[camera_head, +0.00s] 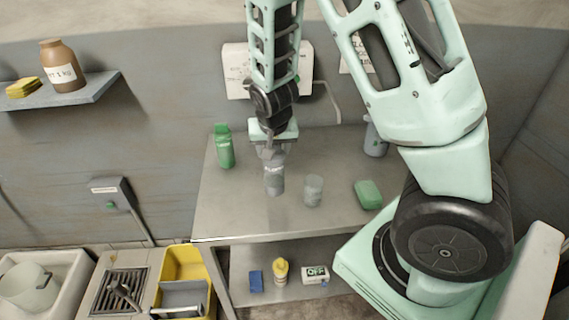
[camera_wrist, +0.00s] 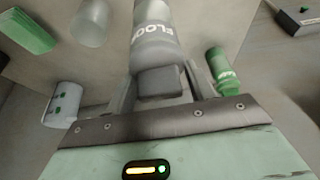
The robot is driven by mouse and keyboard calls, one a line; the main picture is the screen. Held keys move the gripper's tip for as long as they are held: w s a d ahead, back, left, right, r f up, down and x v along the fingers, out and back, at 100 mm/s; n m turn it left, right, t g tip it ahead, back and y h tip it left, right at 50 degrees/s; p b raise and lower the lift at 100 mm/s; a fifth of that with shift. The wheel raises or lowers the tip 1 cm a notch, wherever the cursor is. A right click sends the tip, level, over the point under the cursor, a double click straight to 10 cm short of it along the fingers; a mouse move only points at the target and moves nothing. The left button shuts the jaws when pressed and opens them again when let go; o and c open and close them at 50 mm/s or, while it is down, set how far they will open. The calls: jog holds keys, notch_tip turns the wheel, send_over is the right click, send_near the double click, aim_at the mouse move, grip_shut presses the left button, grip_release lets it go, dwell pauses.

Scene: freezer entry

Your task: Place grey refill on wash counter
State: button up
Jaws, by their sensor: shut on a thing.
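The grey refill (camera_head: 274,182) is a grey bottle with pale lettering, reading "FLOO" in the wrist view (camera_wrist: 155,45). My gripper (camera_head: 272,152) is shut on its upper part from above. The bottle is upright over the metal wash counter (camera_head: 235,215), among the things standing there. I cannot tell whether its base touches the top. In the wrist view the fingers (camera_wrist: 158,88) sit on both sides of the bottle, and its far end runs out of the picture.
A green bottle (camera_head: 225,147) stands left of the refill. A clear cup (camera_head: 313,189), a green sponge (camera_head: 368,194) and a grey-white container (camera_head: 376,138) stand to its right. The counter's front left is clear. A lower shelf (camera_head: 300,292) holds small items.

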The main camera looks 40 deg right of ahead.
jog(key=shift+f+p, duration=0.6)
jog(key=shift+f, duration=2.2)
jog(key=shift+f, duration=0.15)
jog(key=o, duration=1.1)
jog(key=shift+c, duration=0.2)
